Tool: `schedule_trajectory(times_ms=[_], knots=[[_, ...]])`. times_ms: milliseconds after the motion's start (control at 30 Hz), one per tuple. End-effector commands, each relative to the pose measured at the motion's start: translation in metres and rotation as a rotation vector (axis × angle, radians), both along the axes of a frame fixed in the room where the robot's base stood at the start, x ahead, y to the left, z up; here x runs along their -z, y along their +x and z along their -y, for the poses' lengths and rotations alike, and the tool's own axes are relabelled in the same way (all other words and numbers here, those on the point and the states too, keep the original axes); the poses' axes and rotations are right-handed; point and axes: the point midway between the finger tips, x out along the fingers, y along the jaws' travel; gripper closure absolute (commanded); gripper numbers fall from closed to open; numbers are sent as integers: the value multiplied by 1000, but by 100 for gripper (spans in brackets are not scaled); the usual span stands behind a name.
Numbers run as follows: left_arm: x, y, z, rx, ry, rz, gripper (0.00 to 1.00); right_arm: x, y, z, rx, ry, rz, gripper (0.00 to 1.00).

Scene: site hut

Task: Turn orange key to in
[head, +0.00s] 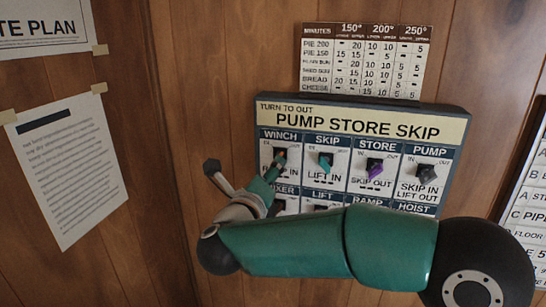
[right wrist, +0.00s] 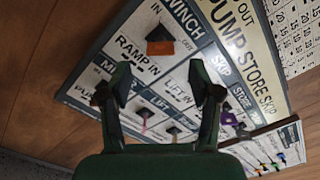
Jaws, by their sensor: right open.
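The orange key (right wrist: 160,47) sits under the WINCH label on the pump store skip panel (head: 362,122), seen in the right wrist view with its dark top. In the head view the right gripper (head: 277,166) is in front of the WINCH switch. Whether a finger touches the key is unclear. My left gripper is out of view.
A teal key (head: 326,161), a purple key (head: 375,168) and a grey key (head: 426,172) are to the right in the top row. My right arm hides most of the lower row. A minutes chart (head: 362,62) hangs above; a paper notice (head: 66,172) is on the left wall.

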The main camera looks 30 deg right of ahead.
Motion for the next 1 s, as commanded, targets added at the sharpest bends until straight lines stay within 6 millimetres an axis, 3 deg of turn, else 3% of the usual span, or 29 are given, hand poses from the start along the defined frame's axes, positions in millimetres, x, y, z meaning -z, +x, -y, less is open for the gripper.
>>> schedule_trajectory(times_ms=[100, 300, 733, 1000], knots=[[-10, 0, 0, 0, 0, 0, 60, -2, 16, 19, 4, -1, -3, 38], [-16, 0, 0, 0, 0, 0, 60, -1, 33, 38, 0, 0, -2, 38], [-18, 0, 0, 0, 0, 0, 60, 1, 40, 44, -3, 0, -1, 38], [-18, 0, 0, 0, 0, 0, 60, 1, 40, 44, -4, -1, -2, 82]])
